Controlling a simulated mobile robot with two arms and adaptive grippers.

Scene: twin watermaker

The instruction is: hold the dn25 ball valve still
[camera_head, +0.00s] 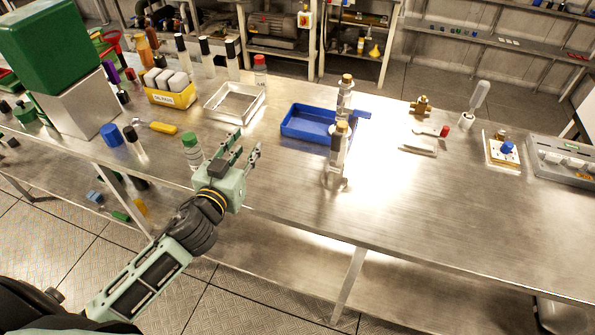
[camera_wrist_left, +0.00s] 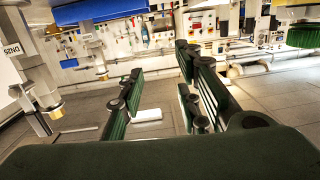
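I cannot tell for sure which piece is the DN25 ball valve. A brass fitting (camera_head: 420,105) stands at the back right of the bench, and a part with a red end (camera_head: 443,131) lies just in front of it. In the left wrist view, a pale plate with inverted lettering that looks like DN25 (camera_wrist_left: 14,55) is at the left, near a brass-ended pale cylinder (camera_wrist_left: 50,100). My left gripper (camera_head: 247,142) is open and empty over the bench's front edge, apart from these parts. Its spread fingers also show in the left wrist view (camera_wrist_left: 160,100). My right gripper is not seen.
Two pale uprights with brass tops (camera_head: 339,150) stand by a blue tray (camera_head: 300,133). A green-capped bottle (camera_head: 192,150) is close left of my left gripper. A pale tray (camera_head: 222,112) lies behind it. The bench's front right (camera_head: 450,210) is clear.

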